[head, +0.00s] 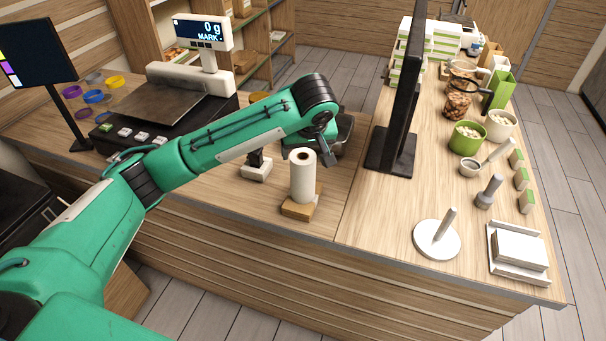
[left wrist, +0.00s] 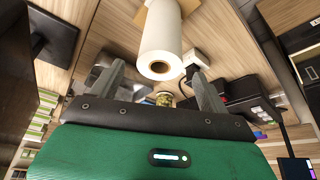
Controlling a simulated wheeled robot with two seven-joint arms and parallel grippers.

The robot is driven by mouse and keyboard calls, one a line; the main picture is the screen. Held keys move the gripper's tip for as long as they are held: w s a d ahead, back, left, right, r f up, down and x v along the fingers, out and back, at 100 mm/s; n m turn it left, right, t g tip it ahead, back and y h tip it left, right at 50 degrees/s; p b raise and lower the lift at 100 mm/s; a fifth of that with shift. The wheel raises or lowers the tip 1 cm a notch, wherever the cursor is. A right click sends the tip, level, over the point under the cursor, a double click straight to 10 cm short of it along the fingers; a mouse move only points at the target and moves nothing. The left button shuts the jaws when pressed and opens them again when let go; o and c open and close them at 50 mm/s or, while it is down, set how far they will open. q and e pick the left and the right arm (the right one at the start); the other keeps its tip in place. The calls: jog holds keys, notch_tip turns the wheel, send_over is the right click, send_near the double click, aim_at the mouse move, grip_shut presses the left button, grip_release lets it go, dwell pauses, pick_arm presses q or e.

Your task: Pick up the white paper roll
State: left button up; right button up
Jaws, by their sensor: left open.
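The white paper roll (head: 302,180) stands upright on a small wooden base (head: 300,207) near the counter's front edge. My left gripper (head: 326,153) is at the end of the green arm, close beside the top of the roll, on its right in the head view. In the left wrist view the paper roll (left wrist: 163,25) shows its round end with the core hole, lying ahead between the two spread fingers of the left gripper (left wrist: 156,67). The jaws are open and empty. I cannot tell the exact gap between fingers and roll. My right gripper is not in view.
A small white-based device (head: 257,170) stands just left of the roll. A black upright screen (head: 400,110) stands to the right. A scale (head: 180,100) is behind the arm. On the right counter are a white round holder (head: 437,240), a paper tray (head: 518,252) and several pots.

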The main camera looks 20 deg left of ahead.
aim_at(303, 163)
pick_arm(q)
jog(key=x, duration=0.3)
jog(key=shift+p, duration=0.3)
jog(key=shift+w+a+f+p, duration=0.15)
jog(key=shift+f+p, duration=0.25)
jog(key=shift+p, duration=0.15)
jog(key=p+x, duration=0.1)
jog(key=x, duration=0.2)
jog(key=shift+f+p, duration=0.15)
jog(key=shift+p, duration=0.25)
jog(key=shift+w+a+f, duration=0.1)
jog(key=shift+w+f, duration=0.05)
jog(key=shift+f, duration=0.35)
jog(key=c, duration=1.1)
jog(key=shift+c, duration=0.6)
jog(key=shift+r, duration=0.15)
